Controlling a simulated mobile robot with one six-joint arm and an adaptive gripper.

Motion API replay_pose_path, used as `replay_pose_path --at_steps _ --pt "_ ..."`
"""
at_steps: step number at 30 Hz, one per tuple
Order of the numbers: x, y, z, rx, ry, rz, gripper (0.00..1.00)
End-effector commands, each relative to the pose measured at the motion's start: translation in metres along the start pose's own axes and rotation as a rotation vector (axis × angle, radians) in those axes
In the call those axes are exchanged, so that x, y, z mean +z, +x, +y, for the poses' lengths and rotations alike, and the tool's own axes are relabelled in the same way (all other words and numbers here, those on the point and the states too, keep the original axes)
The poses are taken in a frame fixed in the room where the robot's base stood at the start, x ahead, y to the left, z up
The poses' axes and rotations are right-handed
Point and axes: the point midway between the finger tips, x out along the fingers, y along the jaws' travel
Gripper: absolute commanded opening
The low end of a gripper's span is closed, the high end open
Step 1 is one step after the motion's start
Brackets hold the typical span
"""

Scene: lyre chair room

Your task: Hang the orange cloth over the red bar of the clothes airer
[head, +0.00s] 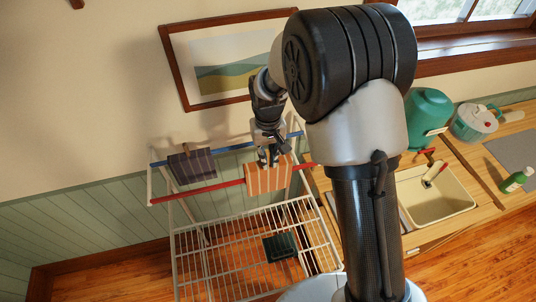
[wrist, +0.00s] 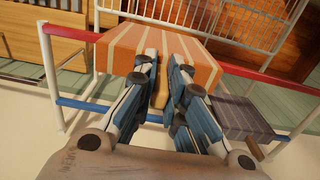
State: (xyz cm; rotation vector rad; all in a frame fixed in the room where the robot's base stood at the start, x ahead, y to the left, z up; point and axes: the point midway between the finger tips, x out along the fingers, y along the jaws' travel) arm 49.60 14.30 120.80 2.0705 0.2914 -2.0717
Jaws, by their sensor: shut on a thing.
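The orange cloth (head: 270,181), with pale stripes, is at the red bar (head: 205,190) of the clothes airer (head: 178,252). It also shows in the wrist view (wrist: 118,47), where the red bar (wrist: 75,30) comes out on both sides of it. The cloth seems to lie across the bar, with a broad part on the room side; its wall side is mostly hidden by my fingers.
A dark purple cloth (head: 193,166) hangs on the blue bar (head: 225,148) behind, to the left. A dark green cloth (head: 281,246) is at the lower rack. A framed picture (head: 230,72) is on the wall. A counter with a sink (head: 437,196) stands at the right.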

Motion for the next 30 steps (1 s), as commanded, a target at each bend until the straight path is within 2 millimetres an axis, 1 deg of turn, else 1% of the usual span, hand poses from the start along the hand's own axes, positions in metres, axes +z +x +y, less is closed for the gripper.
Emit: replay_pose_path --at_steps 1,3,15,21,30 --pt "0.000 0.007 0.000 0.000 0.000 -0.001 0.00" --pt "0.000 0.013 0.000 0.000 0.000 -0.001 0.00" --pt "0.000 0.041 0.000 0.000 0.000 -0.001 0.00" --pt "0.000 0.048 0.000 0.000 0.000 0.000 0.00" --pt "0.000 0.048 0.000 0.000 0.000 0.000 0.00"
